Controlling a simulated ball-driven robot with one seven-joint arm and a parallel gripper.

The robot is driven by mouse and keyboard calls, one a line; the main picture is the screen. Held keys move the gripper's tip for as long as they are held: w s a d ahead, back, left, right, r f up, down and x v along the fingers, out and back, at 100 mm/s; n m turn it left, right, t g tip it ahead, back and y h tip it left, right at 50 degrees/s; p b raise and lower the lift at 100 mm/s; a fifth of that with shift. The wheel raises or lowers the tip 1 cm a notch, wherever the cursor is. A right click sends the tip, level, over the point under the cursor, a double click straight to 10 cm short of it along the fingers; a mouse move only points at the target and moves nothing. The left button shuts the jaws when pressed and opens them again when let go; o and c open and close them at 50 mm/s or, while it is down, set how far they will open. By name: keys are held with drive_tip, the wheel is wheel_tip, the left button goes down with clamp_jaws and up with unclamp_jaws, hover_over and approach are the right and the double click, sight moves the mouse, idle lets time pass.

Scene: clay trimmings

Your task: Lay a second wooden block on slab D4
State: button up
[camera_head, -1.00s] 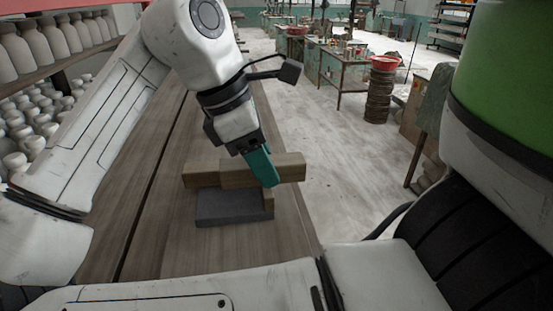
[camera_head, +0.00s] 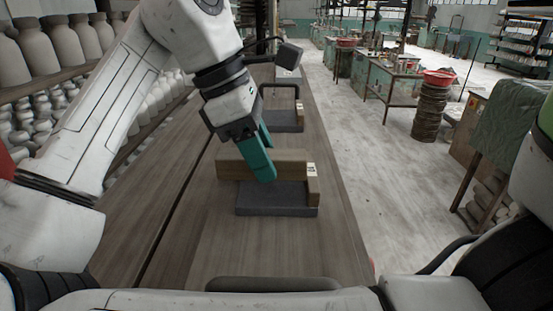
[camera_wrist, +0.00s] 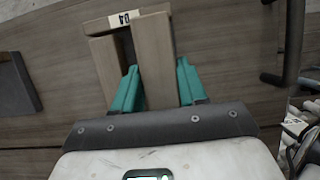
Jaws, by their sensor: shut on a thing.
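The slab D4 (camera_head: 277,198) is a dark grey plate on the bench, with a wooden strip (camera_head: 313,190) along its right side. A white tag (camera_head: 311,170) sits there; it also shows in the wrist view (camera_wrist: 124,18). My gripper (camera_head: 268,165) is shut on a long wooden block (camera_head: 290,164) at the slab's far side, one teal finger on the near face. In the wrist view the block (camera_wrist: 155,60) lies between both fingers, and another wooden piece (camera_wrist: 108,75) lies beside it to the left. Whether the held block rests on the slab is unclear.
Behind stands another grey slab (camera_head: 285,122) with a dark handle (camera_head: 279,87). A dark rounded object (camera_head: 272,284) lies at the near bench edge. Shelves of pale jars (camera_head: 38,50) line the left.

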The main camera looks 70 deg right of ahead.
drive_tip(key=shift+f, duration=2)
drive_tip(key=shift+f+p, duration=0.2)
drive_tip(key=shift+p, duration=0.1)
drive_tip(key=o, duration=1.2)
drive_tip(key=shift+c, duration=0.2)
drive_tip(key=v, duration=1)
drive_tip(key=shift+w+r+b, duration=0.15)
drive_tip(key=shift+r+b, duration=0.15)
drive_tip(key=shift+r, duration=0.05)
